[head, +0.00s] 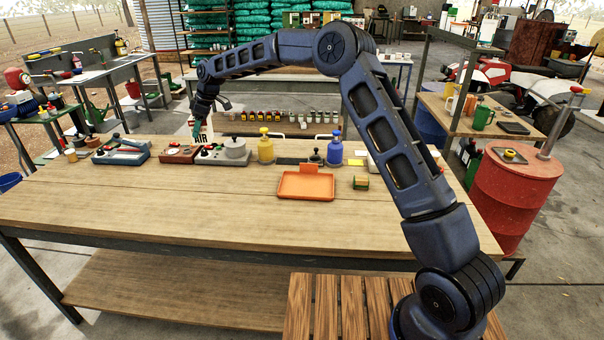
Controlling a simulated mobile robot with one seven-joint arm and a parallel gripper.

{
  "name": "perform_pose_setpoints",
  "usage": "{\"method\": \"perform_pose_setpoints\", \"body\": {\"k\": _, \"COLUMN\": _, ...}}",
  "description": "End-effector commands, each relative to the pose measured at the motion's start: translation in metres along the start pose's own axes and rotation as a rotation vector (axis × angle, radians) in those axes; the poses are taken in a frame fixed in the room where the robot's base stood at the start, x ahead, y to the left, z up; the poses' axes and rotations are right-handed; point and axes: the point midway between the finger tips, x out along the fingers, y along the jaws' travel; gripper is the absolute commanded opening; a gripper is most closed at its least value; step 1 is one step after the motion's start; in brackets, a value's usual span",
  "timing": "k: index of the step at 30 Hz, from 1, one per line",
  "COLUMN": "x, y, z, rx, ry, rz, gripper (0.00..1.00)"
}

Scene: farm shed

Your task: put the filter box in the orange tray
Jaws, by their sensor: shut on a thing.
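The orange tray (306,186) lies flat and empty near the middle of the wooden table. The filter box (203,138), white with dark "AIR" lettering, is at the back left of the tray, behind the red and grey devices. My gripper (197,130) is shut on the box at its upper left part. The box's lower part is hidden behind the devices, so I cannot tell whether it touches the table.
A grey device with a round pan (222,151), a yellow bottle (265,147) and a blue bottle (334,150) stand along the table's back edge. A small green and yellow block (361,183) lies right of the tray. The table's front (200,215) is clear.

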Motion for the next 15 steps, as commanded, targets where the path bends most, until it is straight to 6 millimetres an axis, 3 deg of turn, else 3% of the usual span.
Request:
{"method": "perform_pose_setpoints", "body": {"k": 7, "x": -0.042, "y": 0.016, "z": 0.075, "rx": 0.036, "ry": 0.000, "rz": 0.016, "gripper": 0.31}}
{"method": "perform_pose_setpoints", "body": {"k": 15, "x": -0.078, "y": 0.018, "z": 0.151, "rx": 0.069, "ry": 0.000, "rz": 0.030, "gripper": 0.31}}
